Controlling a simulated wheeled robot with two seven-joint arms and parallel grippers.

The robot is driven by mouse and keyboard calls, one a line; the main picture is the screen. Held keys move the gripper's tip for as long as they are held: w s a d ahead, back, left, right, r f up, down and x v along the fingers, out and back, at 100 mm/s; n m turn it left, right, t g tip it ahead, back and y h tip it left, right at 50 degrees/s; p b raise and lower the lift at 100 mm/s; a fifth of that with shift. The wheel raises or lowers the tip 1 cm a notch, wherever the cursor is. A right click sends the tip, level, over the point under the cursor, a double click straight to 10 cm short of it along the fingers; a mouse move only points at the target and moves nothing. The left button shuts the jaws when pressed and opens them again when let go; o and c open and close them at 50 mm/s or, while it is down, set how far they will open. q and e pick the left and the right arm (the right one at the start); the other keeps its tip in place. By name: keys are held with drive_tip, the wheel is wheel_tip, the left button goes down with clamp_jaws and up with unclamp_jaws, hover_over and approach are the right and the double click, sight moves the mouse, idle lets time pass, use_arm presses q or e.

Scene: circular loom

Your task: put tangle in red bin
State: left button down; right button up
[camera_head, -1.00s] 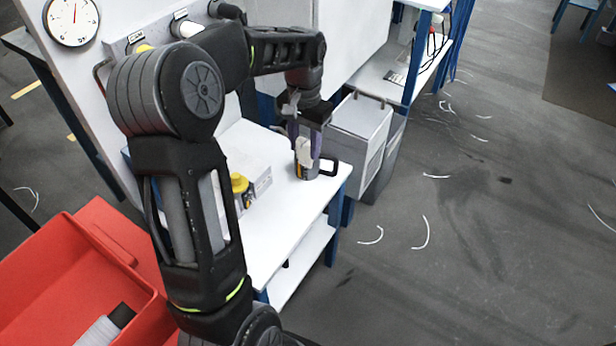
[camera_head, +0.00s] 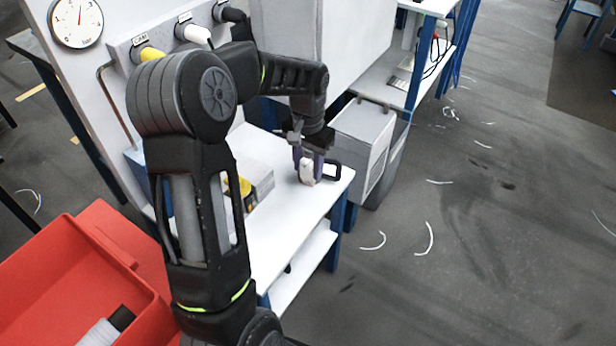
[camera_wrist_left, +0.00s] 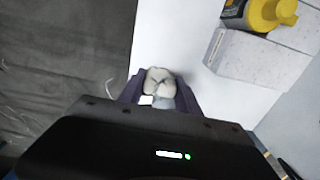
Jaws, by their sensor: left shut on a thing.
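The tangle, a small whitish lump (camera_head: 307,171), is between the purple fingers of my left gripper (camera_head: 308,166), over the right part of the white table (camera_head: 290,222). In the left wrist view the pale, creased tangle (camera_wrist_left: 159,82) sits between the fingertips of the left gripper (camera_wrist_left: 160,92), which is shut on it. I cannot tell whether the tangle touches the tabletop. The red bin (camera_head: 75,240) stands at the lower left, beyond my left arm, which hides part of it. My right gripper is not in view.
A black handle (camera_head: 334,170) shows right beside the gripper. A yellow-capped bottle (camera_wrist_left: 262,14) and a pale box (camera_wrist_left: 245,62) are on the table. A white and black cylinder (camera_head: 108,326) lies in the bin. White thread pieces (camera_head: 429,240) lie on the floor.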

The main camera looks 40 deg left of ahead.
sight(308, 177)
use_arm(q)
drive_tip(key=shift+f, duration=2.2)
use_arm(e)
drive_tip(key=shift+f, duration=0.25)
use_arm(q)
drive_tip(key=shift+f+b, duration=0.2)
drive_tip(key=shift+b, duration=0.1)
drive_tip(key=c, duration=0.9)
unclamp_jaws()
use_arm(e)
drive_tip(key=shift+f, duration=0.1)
use_arm(q)
drive_tip(key=shift+o, duration=0.2)
drive_tip(key=shift+r, duration=0.1)
drive_tip(key=shift+r, duration=0.2)
wheel_tip(308, 177, up, 12)
drive_tip(key=shift+f+p, duration=0.1)
drive_tip(key=shift+p, duration=0.7)
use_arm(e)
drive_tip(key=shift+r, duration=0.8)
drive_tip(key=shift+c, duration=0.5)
